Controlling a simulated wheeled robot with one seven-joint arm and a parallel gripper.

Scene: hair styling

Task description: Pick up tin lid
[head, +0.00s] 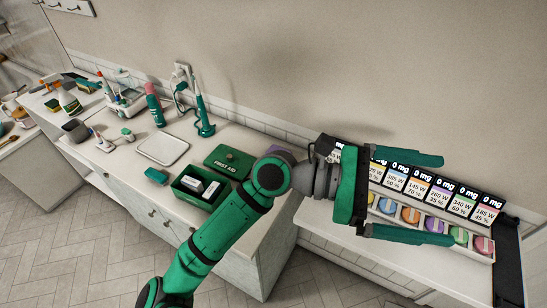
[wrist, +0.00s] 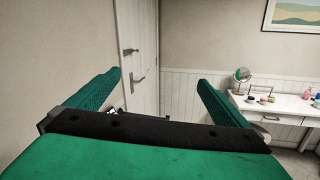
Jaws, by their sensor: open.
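A flat green lid marked FIRST AID (head: 228,161) lies on the white counter, with a small knob-like spot on top. It looks like the tin lid. An open green tin (head: 182,198) stands just in front and left of it, with white and dark items inside. My gripper (head: 446,199) is open and empty, well to the right of the lid, above the shelf of labelled boxes. The wrist view shows its two spread green fingers (wrist: 160,78) with nothing between them. The lid does not show in the wrist view.
A white tray (head: 163,149) lies left of the lid. A teal cordless device (head: 204,120) and a pink-topped bottle (head: 154,104) stand behind. A row of coloured round items (head: 411,215) with labels sits right. My arm passes close to the lid's right side.

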